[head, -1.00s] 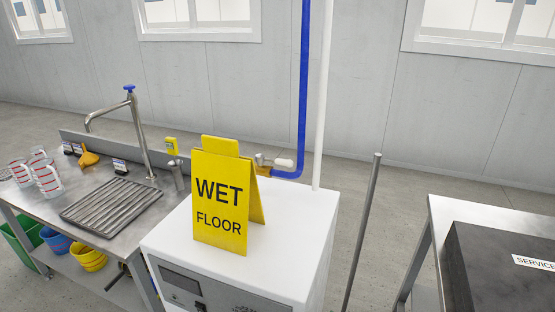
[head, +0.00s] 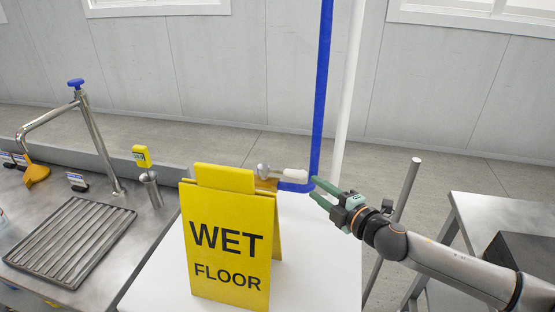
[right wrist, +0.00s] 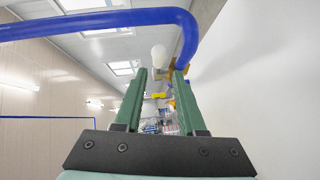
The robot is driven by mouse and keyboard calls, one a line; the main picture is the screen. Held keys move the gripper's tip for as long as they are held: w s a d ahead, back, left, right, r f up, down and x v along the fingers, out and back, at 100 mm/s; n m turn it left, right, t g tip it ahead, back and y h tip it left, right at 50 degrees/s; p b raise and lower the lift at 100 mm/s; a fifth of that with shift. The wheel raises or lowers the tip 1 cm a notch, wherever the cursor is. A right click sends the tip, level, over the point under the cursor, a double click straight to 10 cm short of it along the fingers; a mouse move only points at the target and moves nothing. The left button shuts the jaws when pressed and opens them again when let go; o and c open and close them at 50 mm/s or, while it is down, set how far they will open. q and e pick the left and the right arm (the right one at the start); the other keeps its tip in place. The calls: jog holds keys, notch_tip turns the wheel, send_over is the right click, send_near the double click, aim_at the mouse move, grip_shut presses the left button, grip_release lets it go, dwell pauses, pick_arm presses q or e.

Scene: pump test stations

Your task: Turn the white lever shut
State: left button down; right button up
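The white lever (head: 283,172) sits on a brass valve (head: 266,184) at the lower end of the blue pipe (head: 322,95), behind the yellow wet floor sign (head: 232,250). Its handle points right, roughly level, in the head view. In the right wrist view the white lever (right wrist: 159,57) shows beyond and between the fingertips. My right gripper (head: 312,188) is open and empty, with green fingers, just right of the lever and apart from it. It also shows in the right wrist view (right wrist: 156,80). The sign hides the lower part of the valve. My left gripper is not in view.
The sign stands on a white cabinet (head: 318,250). A white pipe (head: 346,95) rises behind the blue one. A grey post (head: 405,190) stands behind my right arm. A steel sink bench (head: 135,235) is at left, a dark box (head: 525,262) on a table at right.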

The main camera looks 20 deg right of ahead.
aim_at(282, 175)
jog(key=p+x, duration=0.1)
jog(key=x, duration=1.1)
jog(key=shift+w, duration=0.35)
grip_shut()
dwell(1.2)
